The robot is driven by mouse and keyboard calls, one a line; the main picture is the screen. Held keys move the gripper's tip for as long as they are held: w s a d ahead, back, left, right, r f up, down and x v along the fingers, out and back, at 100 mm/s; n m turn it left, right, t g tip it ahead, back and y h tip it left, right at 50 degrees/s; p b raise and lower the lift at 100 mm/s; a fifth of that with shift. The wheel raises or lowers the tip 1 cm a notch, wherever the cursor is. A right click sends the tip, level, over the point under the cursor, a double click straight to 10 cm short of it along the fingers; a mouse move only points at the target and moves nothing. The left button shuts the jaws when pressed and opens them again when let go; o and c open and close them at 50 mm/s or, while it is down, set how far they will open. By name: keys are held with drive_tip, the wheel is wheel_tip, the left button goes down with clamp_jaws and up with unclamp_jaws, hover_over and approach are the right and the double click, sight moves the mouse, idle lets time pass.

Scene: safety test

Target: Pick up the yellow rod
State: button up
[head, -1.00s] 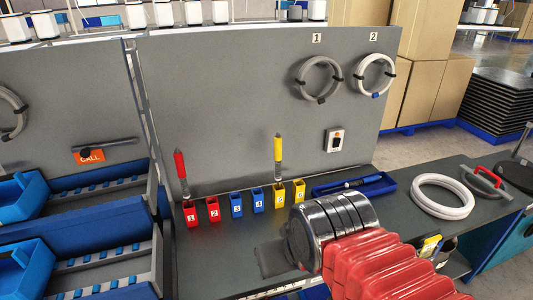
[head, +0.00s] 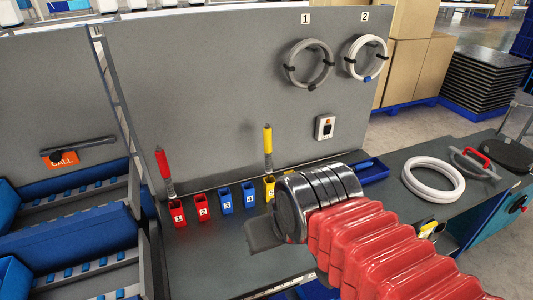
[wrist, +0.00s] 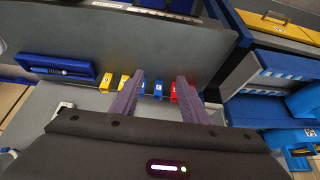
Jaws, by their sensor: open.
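The yellow rod (head: 267,148) stands upright in the head view, yellow on top with a grey lower part, in a yellow holder (head: 269,188) on the workbench. My gripper (head: 262,234) shows only partly, as a grey piece in front of and below the rod. In the wrist view my gripper (wrist: 158,82) is open and empty, its fingers spread in front of the holder row. The yellow holders (wrist: 130,82) lie by the left finger there. I cannot make out the yellow rod in that view.
A red rod (head: 164,172) stands in a red holder (head: 178,214) to the left. Blue holders (head: 237,198) stand between. A grey back panel (head: 220,90) rises behind. A white ring (head: 433,180) lies on the bench at right. A blue tray (wrist: 55,67) shows in the wrist view.

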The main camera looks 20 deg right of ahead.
drive_tip(key=w+d+r, duration=0.3)
drive_tip(key=w+r, duration=0.2)
drive_tip(key=w, duration=0.4)
drive_tip(key=n+g+y, duration=0.1)
drive_tip(key=n, duration=0.2)
approach(269, 134)
drive_tip(key=shift+w+d+f, duration=0.2)
drive_tip(key=shift+w+f, duration=0.35)
drive_tip(key=shift+f, duration=0.3)
drive_tip(key=shift+f, duration=0.1)
drive_tip(key=shift+n, duration=0.3)
drive_tip(key=x, duration=0.8)
drive_tip(key=shift+a+f, duration=0.2)
drive_tip(key=shift+a, duration=0.1)
drive_tip(key=shift+f, duration=0.1)
drive_tip(key=shift+x, duration=2.5)
drive_tip(key=shift+c, duration=0.7)
